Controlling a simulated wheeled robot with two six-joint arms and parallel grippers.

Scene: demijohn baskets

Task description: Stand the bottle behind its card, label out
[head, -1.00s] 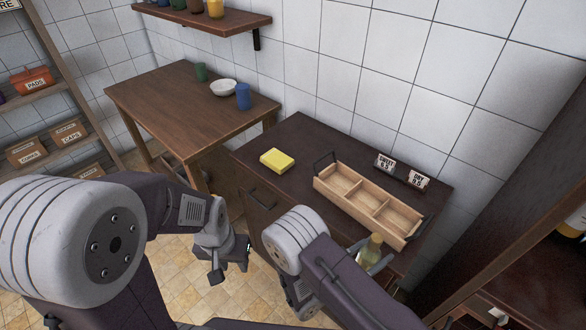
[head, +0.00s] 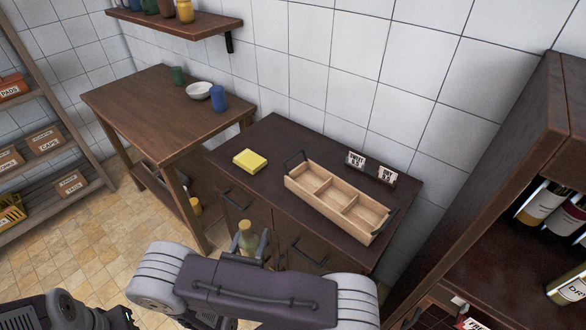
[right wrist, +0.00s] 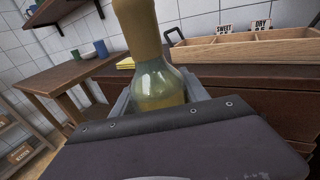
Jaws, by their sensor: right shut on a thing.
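My right gripper (head: 256,256) is shut on a bottle (head: 247,237) with a gold neck and pale greenish glass. It holds the bottle in front of the dark cabinet; in the right wrist view the bottle (right wrist: 158,80) stands roughly upright between the jaws. Its lower part and any label are hidden. Two small white cards stand at the back of the cabinet top, behind a wooden tray: the SWEET card (head: 355,160) and the DRY card (head: 387,175). They read clearer in the right wrist view. My left gripper is out of view; only parts of that arm show at lower left.
The three-compartment tray (head: 377,236) with dark handles is empty on the cabinet top (head: 285,140). A yellow sponge (head: 250,160) lies left of it. An open shelf unit (head: 480,215) with several labelled bottles stands at the right. A table (head: 150,115) with a bowl and cups stands at left.

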